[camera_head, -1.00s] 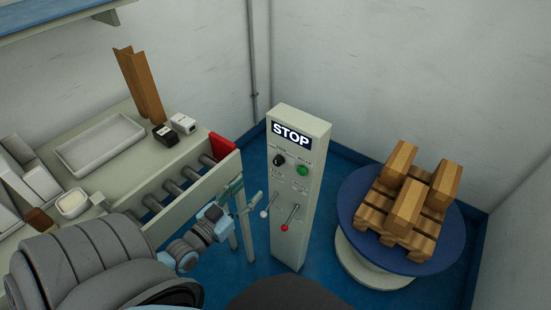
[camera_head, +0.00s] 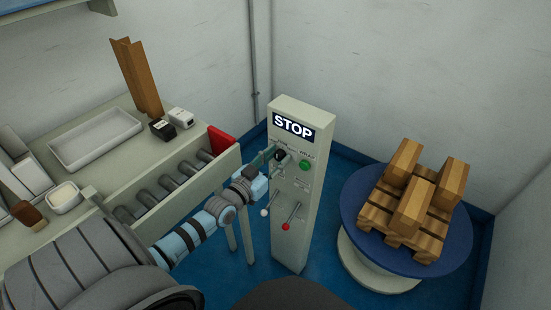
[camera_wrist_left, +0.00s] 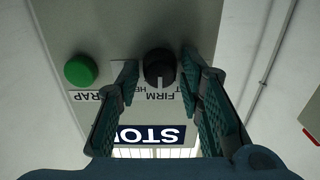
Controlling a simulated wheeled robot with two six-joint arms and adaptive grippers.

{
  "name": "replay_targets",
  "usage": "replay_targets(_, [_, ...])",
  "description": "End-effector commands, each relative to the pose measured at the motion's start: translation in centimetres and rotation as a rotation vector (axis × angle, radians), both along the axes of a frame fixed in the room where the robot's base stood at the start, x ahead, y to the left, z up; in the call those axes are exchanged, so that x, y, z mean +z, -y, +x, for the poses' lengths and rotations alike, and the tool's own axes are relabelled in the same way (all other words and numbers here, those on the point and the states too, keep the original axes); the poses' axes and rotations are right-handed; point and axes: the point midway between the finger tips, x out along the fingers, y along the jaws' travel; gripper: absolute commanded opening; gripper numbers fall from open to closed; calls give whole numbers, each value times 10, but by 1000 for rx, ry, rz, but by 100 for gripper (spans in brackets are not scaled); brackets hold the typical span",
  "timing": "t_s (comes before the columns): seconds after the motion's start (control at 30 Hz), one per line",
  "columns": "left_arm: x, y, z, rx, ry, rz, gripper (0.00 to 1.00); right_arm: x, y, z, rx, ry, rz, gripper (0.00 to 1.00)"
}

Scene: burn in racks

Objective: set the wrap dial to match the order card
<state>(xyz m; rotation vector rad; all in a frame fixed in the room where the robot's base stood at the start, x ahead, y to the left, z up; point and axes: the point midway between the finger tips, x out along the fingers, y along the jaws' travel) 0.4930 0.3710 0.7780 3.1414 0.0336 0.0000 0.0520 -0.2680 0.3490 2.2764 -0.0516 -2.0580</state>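The black wrap dial (camera_head: 281,156) is on the upper front of the grey control post (camera_head: 300,230). In the left wrist view the dial (camera_wrist_left: 158,66) has a white mark pointing down the picture, towards lettering that reads FIRM. My left gripper (camera_head: 271,160) is at the dial. In the wrist view its two teal fingers (camera_wrist_left: 160,80) are apart, one on each side of the dial, with small gaps showing; I cannot tell whether they touch it. No order card can be made out. My right gripper is not in view.
Beside the dial is a green button (camera_head: 305,166), under the STOP sign (camera_head: 293,127). Two levers, one white-tipped (camera_head: 265,212) and one red-tipped (camera_head: 286,226), are below. A roller conveyor (camera_head: 180,180) is left; a blue turntable (camera_head: 355,225) with a loaded pallet is right.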

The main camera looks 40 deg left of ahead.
Motion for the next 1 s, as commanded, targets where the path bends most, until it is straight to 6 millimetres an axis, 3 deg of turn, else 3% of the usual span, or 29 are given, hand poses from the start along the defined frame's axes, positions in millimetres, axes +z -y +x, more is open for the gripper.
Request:
replay_targets(0.03, [0, 0, 0, 0, 0, 0, 21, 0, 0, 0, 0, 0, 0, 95])
replay_targets(0.17, [0, 0, 0, 0, 0, 0, 0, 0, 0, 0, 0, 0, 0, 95])
replay_targets(0.57, [-1, 0, -1, 0, 0, -66, 0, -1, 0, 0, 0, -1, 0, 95])
replay_targets(1.0, [-1, -2, -1, 1, 7, -383, 0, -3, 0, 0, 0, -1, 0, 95])
